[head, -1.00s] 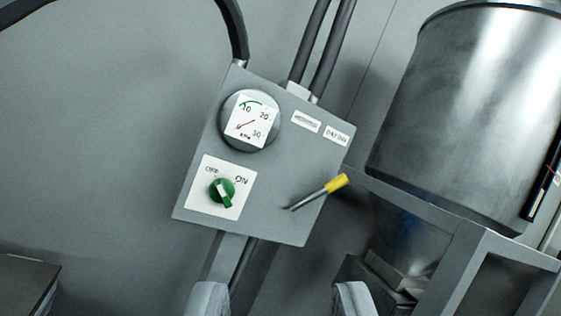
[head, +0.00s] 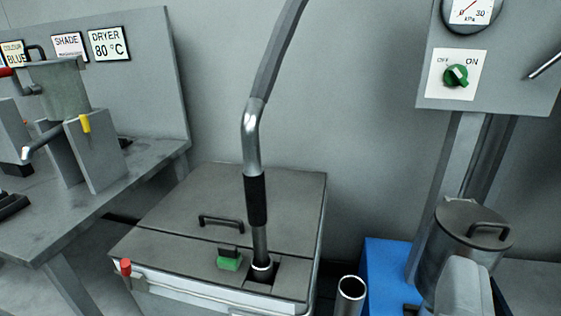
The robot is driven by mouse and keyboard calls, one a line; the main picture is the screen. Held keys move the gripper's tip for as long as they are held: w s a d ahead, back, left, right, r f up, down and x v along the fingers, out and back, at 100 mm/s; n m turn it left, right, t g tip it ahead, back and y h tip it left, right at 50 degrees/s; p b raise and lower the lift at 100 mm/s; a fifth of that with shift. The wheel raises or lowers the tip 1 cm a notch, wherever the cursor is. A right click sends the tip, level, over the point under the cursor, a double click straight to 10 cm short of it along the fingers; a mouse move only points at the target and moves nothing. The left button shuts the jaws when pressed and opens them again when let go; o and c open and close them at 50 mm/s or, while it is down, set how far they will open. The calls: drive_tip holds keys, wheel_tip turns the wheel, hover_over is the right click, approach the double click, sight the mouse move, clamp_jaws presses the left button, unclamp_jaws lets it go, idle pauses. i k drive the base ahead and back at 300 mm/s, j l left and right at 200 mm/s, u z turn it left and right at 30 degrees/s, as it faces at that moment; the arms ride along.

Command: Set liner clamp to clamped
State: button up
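No part is labelled as the liner clamp. A grey box (head: 160,235) with a lid stands in the lower middle, with a pale white band below the lid edge that may be a liner. A small red-tipped knob (head: 125,267) sits at the box's front left corner. A green block with a dark top (head: 229,260) is on the lid beside the pipe opening. I cannot tell which of these belongs to the clamp. A pale rounded piece at the lower right looks like one finger of my gripper (head: 464,287), well right of the box; the other finger is not visible.
A hose with a metal wand (head: 257,200) enters the box lid near a handle (head: 221,220). A grey bench (head: 60,215) with a hopper is left. An open tube (head: 350,290), a blue block (head: 385,262), a lidded canister (head: 470,225) and a control panel (head: 500,95) are right.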

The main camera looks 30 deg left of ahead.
sight(125, 264)
drive_tip(key=u, duration=1.7)
